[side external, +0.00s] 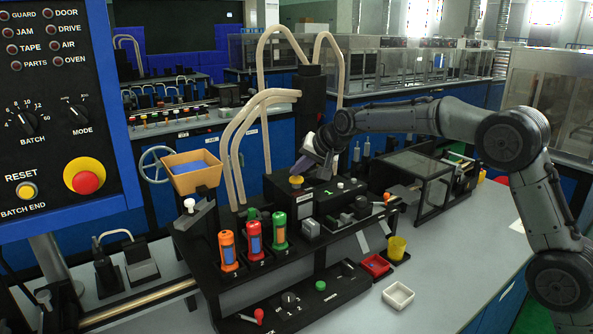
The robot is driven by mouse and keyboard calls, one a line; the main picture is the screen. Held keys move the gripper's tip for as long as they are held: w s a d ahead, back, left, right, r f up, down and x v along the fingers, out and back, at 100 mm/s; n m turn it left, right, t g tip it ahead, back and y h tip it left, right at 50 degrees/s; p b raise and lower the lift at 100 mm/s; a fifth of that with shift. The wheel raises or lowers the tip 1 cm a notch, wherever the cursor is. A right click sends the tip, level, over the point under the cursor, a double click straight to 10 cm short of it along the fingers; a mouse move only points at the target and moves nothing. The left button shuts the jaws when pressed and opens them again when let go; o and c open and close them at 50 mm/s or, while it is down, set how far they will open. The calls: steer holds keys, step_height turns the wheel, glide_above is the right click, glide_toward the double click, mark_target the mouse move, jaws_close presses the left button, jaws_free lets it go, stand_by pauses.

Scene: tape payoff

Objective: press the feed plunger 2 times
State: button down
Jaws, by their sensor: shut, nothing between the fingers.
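A yellow round-topped knob (296,181), which looks like the feed plunger, stands on top of a black machine box (322,195) in the middle of the side view. My gripper (299,170) is shut and empty. It reaches in from the right and tilts down to the left, with its tips just above the yellow knob. I cannot tell whether the tips touch it. A label on the box front is too small to read.
Pale hoses (238,135) rise left of and behind my gripper. Orange, red and green canisters (254,240) stand in front. A tan bin (192,172) is to the left, a clear-covered box (415,175) to the right. The bench's front right, around a white tray (397,295), is mostly clear.

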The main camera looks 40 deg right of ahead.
steer(key=shift+f, duration=0.1)
steer(key=shift+r, duration=1.7)
steer(key=shift+r, duration=0.1)
steer(key=shift+r, duration=2.45)
steer(key=shift+r, duration=1.9)
steer(key=shift+f, duration=0.1)
glide_above(299, 179)
steer(key=shift+f, duration=4.3)
